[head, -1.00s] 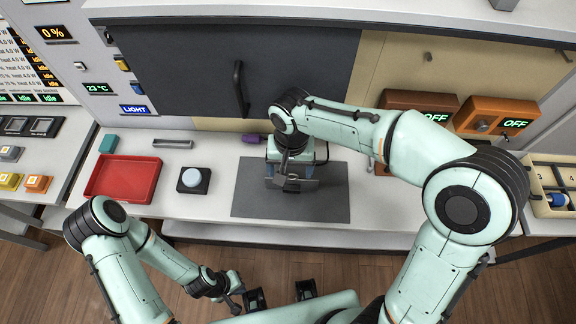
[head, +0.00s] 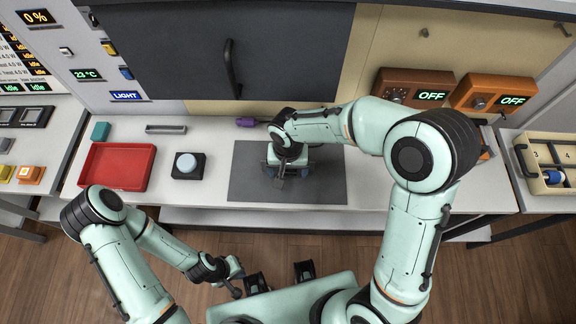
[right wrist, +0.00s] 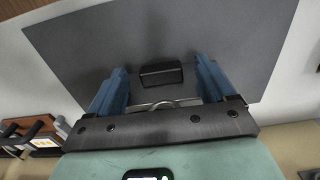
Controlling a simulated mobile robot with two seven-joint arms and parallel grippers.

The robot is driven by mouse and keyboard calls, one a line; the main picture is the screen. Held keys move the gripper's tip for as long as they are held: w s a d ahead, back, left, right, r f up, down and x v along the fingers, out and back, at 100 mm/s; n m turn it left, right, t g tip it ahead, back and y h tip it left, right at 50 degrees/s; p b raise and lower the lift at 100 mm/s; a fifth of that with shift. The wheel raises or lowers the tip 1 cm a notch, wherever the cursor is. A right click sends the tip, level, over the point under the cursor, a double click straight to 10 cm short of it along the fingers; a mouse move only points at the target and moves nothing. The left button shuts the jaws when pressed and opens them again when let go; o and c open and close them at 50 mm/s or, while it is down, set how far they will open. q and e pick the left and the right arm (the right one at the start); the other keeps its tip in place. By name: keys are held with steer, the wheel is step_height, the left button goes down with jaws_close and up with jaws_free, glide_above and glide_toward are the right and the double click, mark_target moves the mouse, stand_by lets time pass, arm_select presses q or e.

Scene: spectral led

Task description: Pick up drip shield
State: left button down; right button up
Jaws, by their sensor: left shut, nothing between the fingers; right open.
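A small dark block (right wrist: 161,73) lies on the grey mat (right wrist: 225,35) in the right wrist view, between and beyond my right fingers. It may be the drip shield, but I cannot tell for sure. My right gripper (right wrist: 160,66) is open, with its blue fingers on either side of the block and not touching it. In the head view the right gripper (head: 286,172) is low over the mat, and my arm mostly hides what is under it. My left gripper (head: 237,283) is shut and empty, in front of the counter's edge.
A red tray (head: 118,167), a black box with a pale round button (head: 188,166), a teal block (head: 101,131) and a grey metal bar (head: 166,129) stand left of the mat. A purple-handled tool (head: 246,122) lies behind it.

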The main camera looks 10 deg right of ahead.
mark_target(288, 173)
steer(key=shift+f, duration=0.4)
steer(key=shift+c, duration=0.3)
